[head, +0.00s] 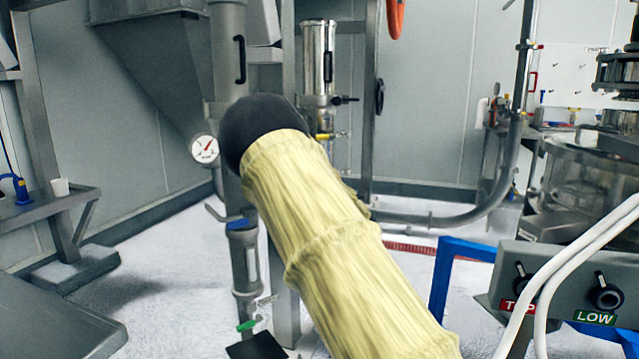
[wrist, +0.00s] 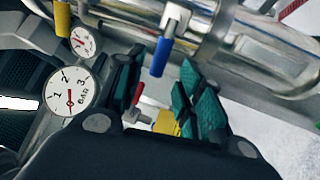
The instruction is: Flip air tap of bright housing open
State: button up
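In the head view the bright, polished upright housing (head: 318,58) stands behind my arm, with a dark side handle. A small yellow-handled tap (head: 331,135) shows low on it, just right of my arm's black end. My gripper is hidden in the head view. In the wrist view my gripper (wrist: 159,65) is open, its teal-padded fingers apart with nothing clamped. A blue tap handle (wrist: 161,56) hangs from a bright pipe between and beyond the fingertips. A red tap lever (wrist: 137,95) and a yellow part (wrist: 166,123) show between the fingers. I cannot tell which handle belongs to the bright housing.
Two dial gauges, a large one (wrist: 72,89) and a smaller one (wrist: 83,41), sit left of the fingers. A grey column with a gauge (head: 205,148) stands close left of my arm. A control box (head: 570,285) with white hoses is at lower right.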

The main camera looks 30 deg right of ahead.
jog(key=v, duration=0.7)
jog(key=shift+s, duration=0.4)
jog(key=shift+f, duration=0.15)
